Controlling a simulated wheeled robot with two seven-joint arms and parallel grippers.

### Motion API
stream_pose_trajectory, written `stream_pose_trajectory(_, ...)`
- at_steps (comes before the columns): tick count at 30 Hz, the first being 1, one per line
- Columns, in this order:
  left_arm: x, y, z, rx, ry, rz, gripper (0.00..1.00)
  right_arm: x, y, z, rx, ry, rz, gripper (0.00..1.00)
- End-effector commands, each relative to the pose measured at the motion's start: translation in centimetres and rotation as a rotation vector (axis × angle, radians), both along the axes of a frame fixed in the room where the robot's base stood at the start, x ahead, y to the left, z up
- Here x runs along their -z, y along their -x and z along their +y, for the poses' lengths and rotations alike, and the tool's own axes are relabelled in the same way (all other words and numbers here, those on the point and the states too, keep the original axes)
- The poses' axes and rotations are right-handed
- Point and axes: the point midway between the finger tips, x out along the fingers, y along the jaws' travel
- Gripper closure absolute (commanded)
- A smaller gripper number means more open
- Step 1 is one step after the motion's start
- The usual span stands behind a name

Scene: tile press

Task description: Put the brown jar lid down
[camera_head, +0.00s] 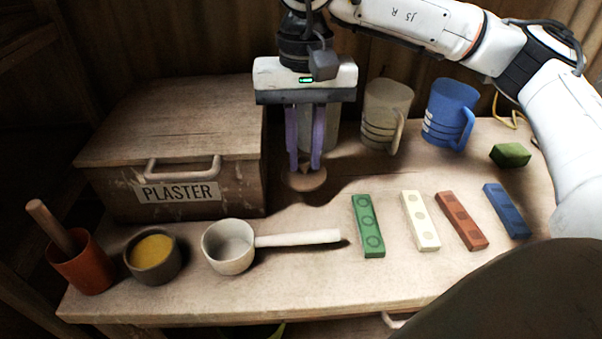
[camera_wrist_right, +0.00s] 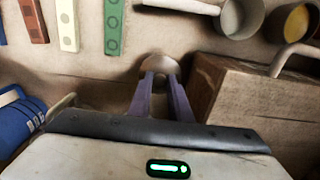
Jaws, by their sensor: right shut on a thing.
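My right gripper (camera_head: 304,165) points straight down over the back middle of the table, to the right of the plaster box. Its purple fingers are shut on the brown jar lid (camera_head: 307,181). The lid is a small round brown piece, held at the fingertips, and its upper part is hidden between the fingers. In the right wrist view the lid (camera_wrist_right: 158,64) shows just beyond the fingertips of my right gripper (camera_wrist_right: 161,82). I cannot tell if the lid touches the table top. My left gripper is not in view.
A wooden plaster box (camera_head: 120,190) stands left. A beige mug (camera_head: 385,105) and a blue mug (camera_head: 450,110) stand behind right. In front are a white ladle (camera_head: 229,248) and a green bar (camera_head: 367,225), with more bars to the right. Table between them is clear.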

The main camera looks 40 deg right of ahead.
Motion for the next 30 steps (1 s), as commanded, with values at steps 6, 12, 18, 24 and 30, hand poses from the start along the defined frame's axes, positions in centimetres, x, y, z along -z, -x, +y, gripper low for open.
stream_pose_trajectory(6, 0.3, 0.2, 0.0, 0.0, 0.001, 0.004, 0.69, 1.9, 0.0, -0.1, 0.0, 0.001, 0.001, 1.0)
stream_pose_trajectory(12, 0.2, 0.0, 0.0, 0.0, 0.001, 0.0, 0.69, 4.4, 0.0, 0.0, 0.0, 0.001, -0.001, 1.0)
stream_pose_trajectory(18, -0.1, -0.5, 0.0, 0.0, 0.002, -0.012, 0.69, 4.5, 0.0, 0.0, 0.0, 0.0, -0.001, 1.0)
stream_pose_trajectory(24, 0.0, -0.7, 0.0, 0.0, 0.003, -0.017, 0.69, 4.8, 0.0, 0.0, 0.0, 0.001, -0.001, 0.76)
stream_pose_trajectory(30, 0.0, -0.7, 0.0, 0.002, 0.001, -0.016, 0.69, 4.8, 0.0, 0.0, 0.0, 0.001, -0.001, 0.64)
